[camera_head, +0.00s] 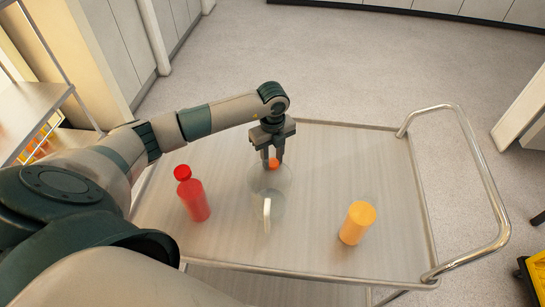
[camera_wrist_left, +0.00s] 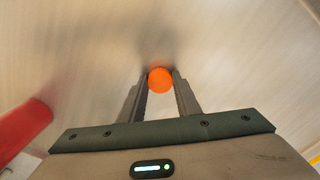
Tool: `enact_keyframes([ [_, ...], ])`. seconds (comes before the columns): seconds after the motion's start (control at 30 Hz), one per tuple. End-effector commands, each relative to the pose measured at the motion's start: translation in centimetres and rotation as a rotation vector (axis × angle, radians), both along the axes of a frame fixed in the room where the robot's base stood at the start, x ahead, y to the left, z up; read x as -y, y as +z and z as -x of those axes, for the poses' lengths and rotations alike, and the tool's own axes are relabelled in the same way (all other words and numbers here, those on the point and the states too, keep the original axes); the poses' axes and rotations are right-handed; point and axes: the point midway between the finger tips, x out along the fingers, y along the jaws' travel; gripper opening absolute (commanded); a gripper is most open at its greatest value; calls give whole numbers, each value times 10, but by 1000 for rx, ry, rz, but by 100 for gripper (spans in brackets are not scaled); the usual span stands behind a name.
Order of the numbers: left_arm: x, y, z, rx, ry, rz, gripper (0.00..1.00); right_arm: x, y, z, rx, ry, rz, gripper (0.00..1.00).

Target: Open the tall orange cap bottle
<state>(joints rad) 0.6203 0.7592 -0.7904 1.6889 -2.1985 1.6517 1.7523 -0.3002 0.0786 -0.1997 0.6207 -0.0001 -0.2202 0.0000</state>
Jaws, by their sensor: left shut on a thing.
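My left gripper (camera_head: 273,160) reaches down over the cart and is shut on a small round orange cap (camera_head: 274,163). In the left wrist view the orange cap (camera_wrist_left: 160,80) sits between the two fingertips, with no bottle body visible around it. In the head view a clear jug (camera_head: 280,190) with a pale handle stands just below the cap. I cannot tell whether they touch. A yellow-orange container (camera_head: 355,226) stands upright to the right, with a lighter yellow top. My right gripper is not in view.
A red bottle with a red cap (camera_head: 195,198) stands left of the jug and also shows in the left wrist view (camera_wrist_left: 22,128). The cart (camera_head: 365,150) has a metal rail handle (camera_head: 485,185) at right. Its far right surface is clear. A shelf (camera_head: 28,105) stands at left.

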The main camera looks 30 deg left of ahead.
Motion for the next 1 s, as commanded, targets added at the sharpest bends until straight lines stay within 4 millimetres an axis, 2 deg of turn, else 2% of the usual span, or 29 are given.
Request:
enact_keyframes([
  [0.17, 0, -4, 0, 0, 0, 0, 3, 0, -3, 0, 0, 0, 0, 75],
  [0.2, 0, -3, 0, 0, 0, 0, 37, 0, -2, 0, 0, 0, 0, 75],
  [0.27, 0, -2, 0, 0, 0, 0, 49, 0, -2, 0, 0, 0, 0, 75],
  [0.73, 0, 3, -1, 2, 0, 1, 49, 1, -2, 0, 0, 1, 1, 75],
  [0.87, 0, 15, -1, 3, 0, 1, 49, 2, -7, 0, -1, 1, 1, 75],
  [1.0, 0, 35, -2, 5, -1, 1, 49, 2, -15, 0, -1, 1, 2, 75],
])
